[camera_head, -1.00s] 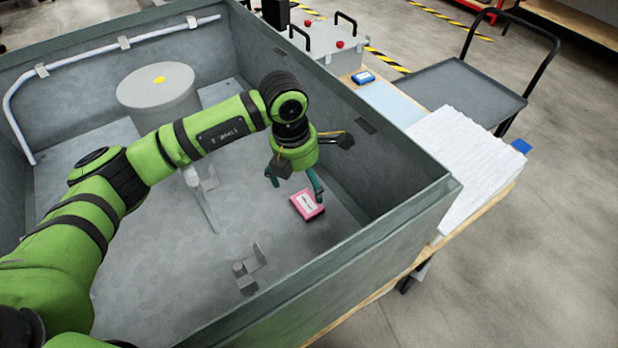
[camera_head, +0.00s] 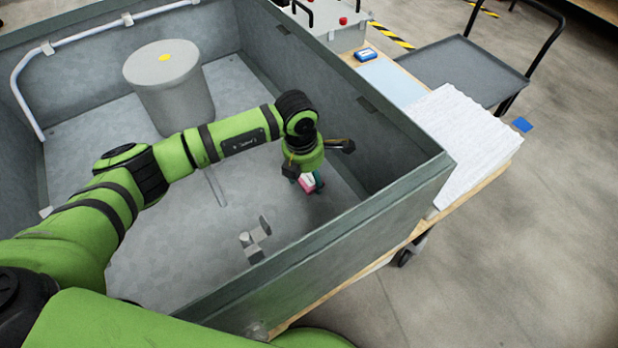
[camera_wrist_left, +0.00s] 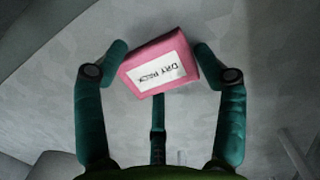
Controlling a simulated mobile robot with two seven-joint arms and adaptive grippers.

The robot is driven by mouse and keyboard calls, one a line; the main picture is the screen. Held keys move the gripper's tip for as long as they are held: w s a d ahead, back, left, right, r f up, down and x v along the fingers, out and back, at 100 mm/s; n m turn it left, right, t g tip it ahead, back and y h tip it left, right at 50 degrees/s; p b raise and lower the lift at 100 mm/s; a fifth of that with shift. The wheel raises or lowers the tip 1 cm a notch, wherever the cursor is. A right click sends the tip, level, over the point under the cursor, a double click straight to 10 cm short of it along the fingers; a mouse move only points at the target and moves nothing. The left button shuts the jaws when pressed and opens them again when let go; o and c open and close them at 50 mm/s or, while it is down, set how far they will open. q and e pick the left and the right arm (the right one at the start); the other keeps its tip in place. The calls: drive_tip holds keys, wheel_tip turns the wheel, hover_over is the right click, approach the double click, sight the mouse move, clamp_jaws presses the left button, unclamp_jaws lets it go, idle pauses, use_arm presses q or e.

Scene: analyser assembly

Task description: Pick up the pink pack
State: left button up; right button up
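The pink pack (camera_wrist_left: 160,66) is a small box with a white label reading "DRY PACK". It lies inside the large grey bin and shows in the head view (camera_head: 307,183), partly covered by my left gripper (camera_head: 306,184). In the left wrist view, the teal fingers of my left gripper (camera_wrist_left: 160,64) stand on either side of the pack, very close to its edges. A third finger points at its lower edge. The fingers are spread; firm contact cannot be made out. My right gripper is not in view.
The grey bin's near right wall (camera_head: 400,205) rises close to the gripper. A metal bracket (camera_head: 255,240) and a grey cylinder (camera_head: 170,85) stand on the bin floor. A blue pack (camera_head: 366,55) and white sheets (camera_head: 455,140) lie outside, beside a cart (camera_head: 465,70).

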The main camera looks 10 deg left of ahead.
use_arm(q)
drive_tip(key=c, duration=0.3)
drive_tip(key=shift+r, duration=0.1)
